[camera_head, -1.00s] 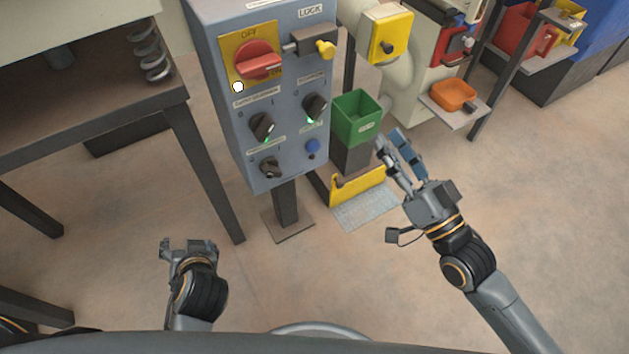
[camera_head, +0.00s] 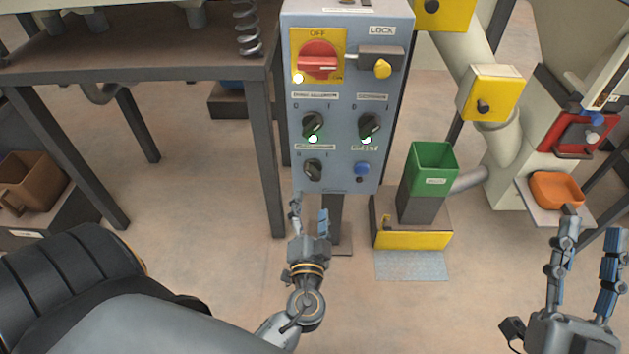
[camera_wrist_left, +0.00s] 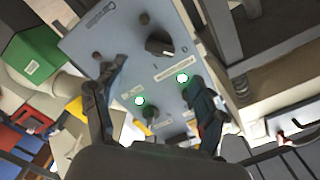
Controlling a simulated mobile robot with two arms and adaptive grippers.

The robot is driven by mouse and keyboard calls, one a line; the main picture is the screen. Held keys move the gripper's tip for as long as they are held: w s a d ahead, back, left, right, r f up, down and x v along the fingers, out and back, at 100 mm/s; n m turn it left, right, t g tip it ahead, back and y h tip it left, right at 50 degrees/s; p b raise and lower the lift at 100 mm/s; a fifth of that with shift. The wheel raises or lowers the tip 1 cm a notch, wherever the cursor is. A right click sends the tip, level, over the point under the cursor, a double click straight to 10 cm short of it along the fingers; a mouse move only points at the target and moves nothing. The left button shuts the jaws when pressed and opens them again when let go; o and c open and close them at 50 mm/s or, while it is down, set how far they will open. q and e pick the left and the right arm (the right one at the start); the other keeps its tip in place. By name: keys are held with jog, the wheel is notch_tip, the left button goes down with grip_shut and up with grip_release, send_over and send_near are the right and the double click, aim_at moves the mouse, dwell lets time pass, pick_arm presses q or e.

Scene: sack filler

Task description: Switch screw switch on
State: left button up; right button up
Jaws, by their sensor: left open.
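The grey-blue control panel (camera_head: 340,100) stands upright on a post in the middle of the head view. It bears a red rotary switch (camera_head: 319,61) on a yellow plate, an upper left black knob (camera_head: 312,124), an upper right black knob (camera_head: 369,125) and a lower left black knob (camera_head: 313,169). The small labels are unreadable, so I cannot tell which is the screw switch. Green lamps glow beside the upper two knobs. My left gripper (camera_head: 309,212) is open and empty, below the lower left knob. The left wrist view shows a knob (camera_wrist_left: 158,43) beyond its spread fingers. My right gripper (camera_head: 591,225) is open and empty at lower right.
A blue button (camera_head: 362,169) and a yellow-knobbed lock (camera_head: 382,68) share the panel. A dark table (camera_head: 180,75) stands close on the left. A green bin (camera_head: 432,165) and an orange tray (camera_head: 556,189) are right of the panel.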

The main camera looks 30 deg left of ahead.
aim_at(312, 177)
pick_arm(q)
jog(key=x, duration=0.8)
jog(key=shift+w+a, duration=0.15)
jog(key=shift+w, duration=0.05)
pick_arm(e)
jog(key=shift+w+f+g, duration=0.5)
jog(key=shift+f+g, duration=0.1)
jog(key=shift+f, duration=0.15)
pick_arm(q)
jog(key=c, duration=1.2)
jog(key=shift+o, duration=0.2)
